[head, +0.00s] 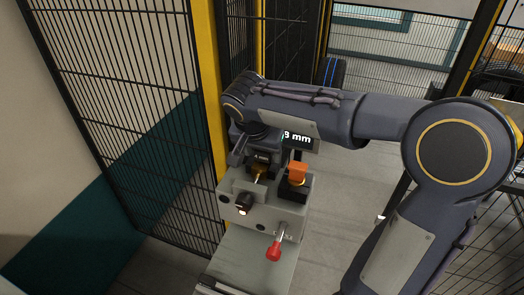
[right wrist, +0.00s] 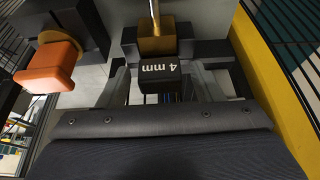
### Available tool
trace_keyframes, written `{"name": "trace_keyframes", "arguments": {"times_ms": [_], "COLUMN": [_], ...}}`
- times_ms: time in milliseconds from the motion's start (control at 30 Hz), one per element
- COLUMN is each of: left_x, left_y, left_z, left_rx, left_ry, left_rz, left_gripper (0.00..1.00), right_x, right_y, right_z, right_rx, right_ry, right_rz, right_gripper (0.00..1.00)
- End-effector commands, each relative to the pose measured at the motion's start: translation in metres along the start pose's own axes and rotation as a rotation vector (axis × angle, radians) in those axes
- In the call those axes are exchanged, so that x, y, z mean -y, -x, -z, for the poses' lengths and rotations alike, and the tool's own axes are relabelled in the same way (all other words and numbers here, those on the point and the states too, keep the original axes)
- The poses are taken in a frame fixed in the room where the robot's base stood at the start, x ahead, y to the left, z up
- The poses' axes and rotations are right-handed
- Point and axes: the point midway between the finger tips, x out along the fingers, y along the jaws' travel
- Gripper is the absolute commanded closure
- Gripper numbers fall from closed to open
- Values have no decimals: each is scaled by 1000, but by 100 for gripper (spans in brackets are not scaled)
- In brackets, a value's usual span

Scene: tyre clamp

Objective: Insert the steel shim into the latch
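A grey latch block (head: 262,205) stands on a grey pedestal, with a red-tipped lever (head: 274,250) on its front. A small black piece marked "4 mm" (head: 262,157) sits at its top; it also shows in the right wrist view (right wrist: 159,76), in front of a brass part (right wrist: 157,42). I cannot tell whether this piece is the steel shim's handle; no bare shim shows. My right gripper (head: 245,155) is at the block's top. Its fingers (right wrist: 159,85) flank the "4 mm" piece; whether they touch it is unclear. My left gripper is not in view.
An orange knob (head: 298,172) on a dark mount stands beside the brass part, and shows large at the wrist view's left (right wrist: 47,66). A second label ending in "mm" (head: 298,138) is partly covered. A yellow post (head: 210,90) and black mesh fence (head: 120,80) stand close left.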

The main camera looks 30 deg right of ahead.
Motion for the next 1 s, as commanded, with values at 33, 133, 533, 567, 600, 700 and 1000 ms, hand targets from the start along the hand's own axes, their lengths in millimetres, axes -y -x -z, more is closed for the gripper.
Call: {"name": "trace_keyframes", "arguments": {"times_ms": [33, 133, 533, 567, 600, 700, 1000], "left_x": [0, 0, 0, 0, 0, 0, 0], "left_y": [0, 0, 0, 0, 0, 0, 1], "left_z": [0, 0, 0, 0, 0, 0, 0], "left_rx": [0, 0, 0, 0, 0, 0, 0], "left_ry": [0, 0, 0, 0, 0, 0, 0], "left_rz": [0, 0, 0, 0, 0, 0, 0], "left_gripper": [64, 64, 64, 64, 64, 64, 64], "right_x": [0, 0, 0, 1, 1, 1, 0], "right_y": [0, 0, 31, 37, 44, 60, 78], "right_z": [0, 0, 0, 0, 0, 0, 0], "right_rx": [0, 0, -2, -2, -2, -1, 1], "right_ry": [0, 0, -1, 0, 0, -1, 0], "right_rz": [0, 0, 3, 5, 5, 3, 0], "right_gripper": [35, 35, 35, 35, 35, 35, 35]}}
